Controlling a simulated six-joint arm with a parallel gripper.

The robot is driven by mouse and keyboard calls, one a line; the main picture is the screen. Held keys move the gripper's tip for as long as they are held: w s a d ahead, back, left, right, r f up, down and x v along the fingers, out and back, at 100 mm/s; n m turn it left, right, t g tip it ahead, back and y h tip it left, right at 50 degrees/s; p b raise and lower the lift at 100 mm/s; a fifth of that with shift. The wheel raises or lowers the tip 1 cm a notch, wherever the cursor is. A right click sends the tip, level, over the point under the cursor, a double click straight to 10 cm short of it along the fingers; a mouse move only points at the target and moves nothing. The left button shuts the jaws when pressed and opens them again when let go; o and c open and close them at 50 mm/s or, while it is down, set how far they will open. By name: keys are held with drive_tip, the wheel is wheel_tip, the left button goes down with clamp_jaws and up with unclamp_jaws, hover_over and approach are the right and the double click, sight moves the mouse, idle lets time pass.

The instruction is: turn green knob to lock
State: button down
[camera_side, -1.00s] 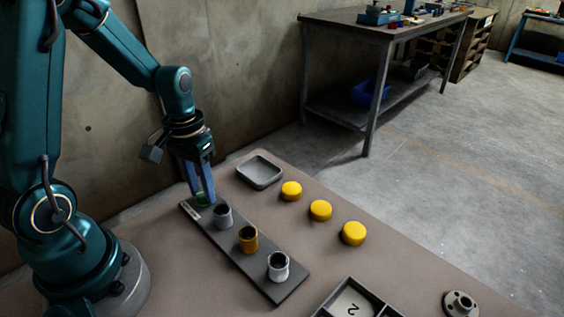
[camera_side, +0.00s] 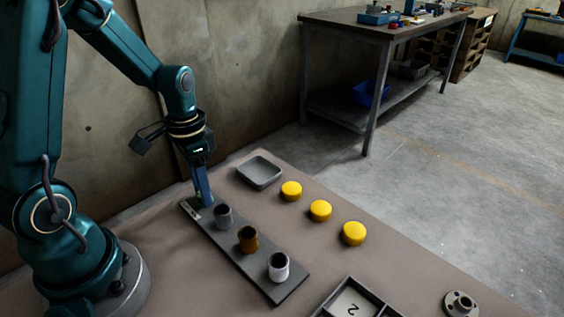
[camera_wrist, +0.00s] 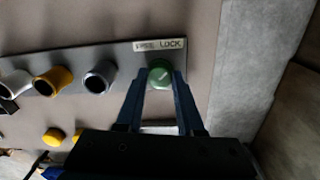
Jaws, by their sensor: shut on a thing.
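The green knob (camera_wrist: 160,73) sits at the end of a dark strip, beside a small label plate (camera_wrist: 159,45) that reads LOCK at its right part. A pale pointer line shows on the knob's top in the wrist view. My gripper (camera_wrist: 160,84) points down with its two blue fingers on either side of the knob, shut on it. In the side view my gripper (camera_side: 204,200) is at the far end of the strip (camera_side: 262,278), and its fingers hide the knob there.
On the strip stand a grey cup (camera_side: 223,217), an orange cup (camera_side: 248,239) and a whitish cup (camera_side: 279,267). A shallow grey tray (camera_side: 259,172) and yellow discs (camera_side: 320,210) lie to the right. A divided box (camera_side: 352,301) and a flange (camera_side: 460,303) are at the front.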

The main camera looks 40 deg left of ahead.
drive_tip(key=c, duration=0.5)
unclamp_jaws()
drive_tip(key=shift+r, duration=0.1)
drive_tip(key=shift+a+r, duration=0.1)
drive_tip(key=shift+r, duration=2.4)
